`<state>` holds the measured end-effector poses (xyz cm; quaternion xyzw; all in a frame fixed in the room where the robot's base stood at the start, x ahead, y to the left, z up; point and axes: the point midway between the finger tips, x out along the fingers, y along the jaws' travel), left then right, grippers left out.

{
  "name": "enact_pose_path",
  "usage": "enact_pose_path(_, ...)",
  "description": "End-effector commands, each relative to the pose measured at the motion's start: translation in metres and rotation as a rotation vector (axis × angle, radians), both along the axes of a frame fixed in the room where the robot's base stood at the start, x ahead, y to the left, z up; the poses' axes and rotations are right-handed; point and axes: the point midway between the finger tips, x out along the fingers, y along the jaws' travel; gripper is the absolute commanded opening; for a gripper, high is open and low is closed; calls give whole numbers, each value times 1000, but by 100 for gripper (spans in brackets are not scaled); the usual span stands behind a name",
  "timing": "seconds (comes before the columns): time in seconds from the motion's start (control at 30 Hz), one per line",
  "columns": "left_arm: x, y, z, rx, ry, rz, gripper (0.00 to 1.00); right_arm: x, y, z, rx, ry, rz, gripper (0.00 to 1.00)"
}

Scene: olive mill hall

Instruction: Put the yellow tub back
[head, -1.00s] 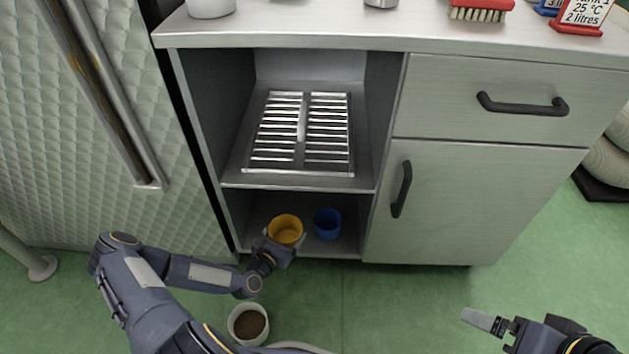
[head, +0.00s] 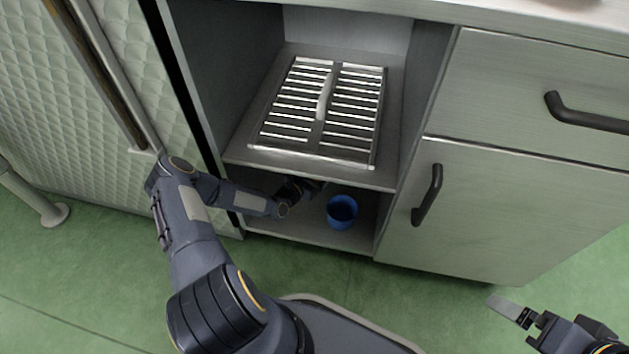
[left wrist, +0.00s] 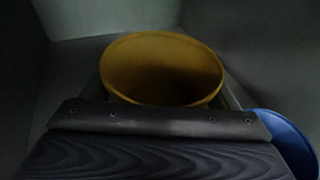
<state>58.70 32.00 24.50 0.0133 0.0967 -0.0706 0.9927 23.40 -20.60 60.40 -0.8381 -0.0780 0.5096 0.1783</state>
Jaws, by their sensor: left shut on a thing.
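My left gripper (head: 312,187) is inside the lower compartment of the cabinet, under the middle shelf. In the left wrist view it is shut on the yellow tub (left wrist: 162,70), which is upright with its open mouth showing. The tub's lower part is hidden behind the gripper, so I cannot tell whether it touches the compartment floor. In the head view the tub is hidden by my gripper and the shelf. A blue tub (head: 342,212) stands to the right in the same compartment and shows partly in the left wrist view (left wrist: 287,140). My right gripper (head: 517,318) is low at the right, away from the cabinet.
The middle shelf (head: 236,155) bears a slatted metal grate (head: 324,108) and roofs the lower compartment. The cabinet's side walls close it in. A door with a black handle (head: 428,195) is to its right. A quilted panel stands at left. Green floor lies in front.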

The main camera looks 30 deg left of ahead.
Motion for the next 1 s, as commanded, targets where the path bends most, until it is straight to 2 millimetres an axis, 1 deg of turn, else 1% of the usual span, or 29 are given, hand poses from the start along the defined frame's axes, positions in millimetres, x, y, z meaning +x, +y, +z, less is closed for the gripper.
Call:
enact_pose_path(0.03,7,4,-16,4,-1,0,51,0,0,-12,0,0,0,100)
enact_pose_path(0.1,14,9,-25,2,0,0,51,0,0,-17,0,0,0,100)
enact_pose_path(0.2,20,13,-32,1,-1,-1,51,0,0,-21,0,0,0,100)
enact_pose_path(0.37,26,17,-39,0,0,0,51,0,0,-25,0,0,0,100)
enact_pose_path(0.43,28,19,-47,0,1,0,51,0,0,-30,0,0,0,100)
enact_pose_path(0.5,28,18,-59,-2,2,0,51,0,0,-35,0,0,0,100)
enact_pose_path(0.6,28,18,-71,-1,1,0,51,0,0,-39,0,0,0,100)
enact_pose_path(0.97,27,18,-73,-1,0,-1,51,0,0,-38,0,0,0,100)
enact_pose_path(1.0,27,18,-74,0,0,-1,83,0,0,-38,0,0,0,100)
